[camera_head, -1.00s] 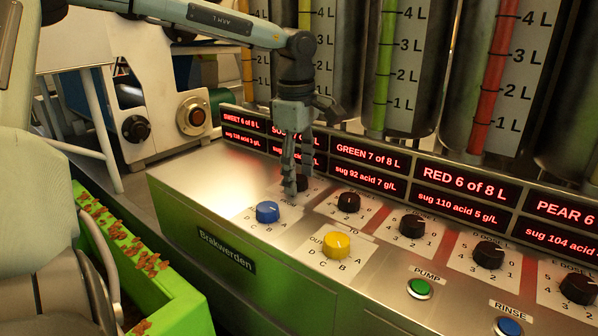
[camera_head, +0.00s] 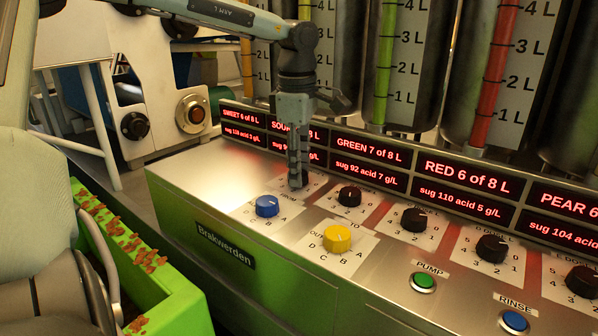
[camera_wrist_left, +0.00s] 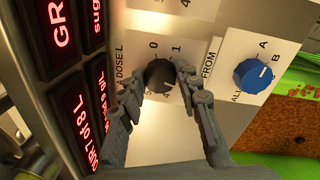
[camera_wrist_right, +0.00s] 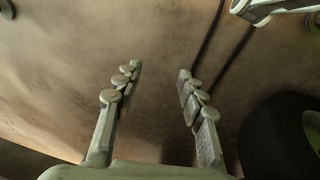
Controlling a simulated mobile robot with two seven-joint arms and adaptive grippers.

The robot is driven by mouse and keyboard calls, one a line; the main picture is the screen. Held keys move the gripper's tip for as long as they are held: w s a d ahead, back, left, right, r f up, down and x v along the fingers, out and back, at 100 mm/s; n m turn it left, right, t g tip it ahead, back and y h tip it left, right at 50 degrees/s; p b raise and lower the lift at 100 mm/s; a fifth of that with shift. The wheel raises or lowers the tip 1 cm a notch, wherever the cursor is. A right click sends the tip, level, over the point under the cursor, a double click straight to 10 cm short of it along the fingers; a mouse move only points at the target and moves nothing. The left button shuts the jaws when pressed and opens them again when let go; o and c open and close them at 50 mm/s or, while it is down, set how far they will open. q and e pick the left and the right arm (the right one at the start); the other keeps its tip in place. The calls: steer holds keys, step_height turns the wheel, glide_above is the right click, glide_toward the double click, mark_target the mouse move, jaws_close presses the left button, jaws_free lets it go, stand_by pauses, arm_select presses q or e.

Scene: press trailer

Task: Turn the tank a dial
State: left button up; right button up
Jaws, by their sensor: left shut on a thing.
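The tank A dial is a black knob (camera_wrist_left: 159,75) in the left wrist view, on a white plate marked "A DOSE L" with 0 and 1 legible. My left gripper (camera_wrist_left: 160,82) has a finger on either side of the knob and is shut on it. In the head view the left gripper (camera_head: 297,183) points down at the panel's back left, and its fingers hide the knob. The pointer's exact setting cannot be read. My right gripper (camera_wrist_right: 158,78) is open and empty in the right wrist view, away from the panel.
A blue selector (camera_head: 267,206) and a yellow selector (camera_head: 337,239) sit in front of the row of black dose dials, such as this one (camera_head: 349,196). Green pump (camera_head: 423,281) and blue rinse (camera_head: 514,321) buttons are near the front. Red displays (camera_head: 371,150) and tanks stand behind.

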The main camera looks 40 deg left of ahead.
arm_select(q)
steer(key=n+b, duration=0.2)
steer(key=n, duration=0.2)
steer(key=shift+f+n+b, duration=0.1)
steer(key=shift+n+b, duration=0.25)
steer(key=shift+n, duration=0.05)
steer(key=shift+w+n+b, duration=0.1)
steer(key=shift+n+b, duration=0.3)
steer(key=shift+n, duration=0.7)
arm_select(e)
step_height(320, 180, up, 9)
steer(key=shift+d+h, duration=0.2)
steer(key=shift+h, duration=0.1)
arm_select(q)
steer(key=o, duration=1.2)
steer(key=shift+c, duration=0.2)
step_height(320, 180, up, 12)
steer(key=shift+s+d, duration=0.2)
steer(key=shift+d, duration=0.15)
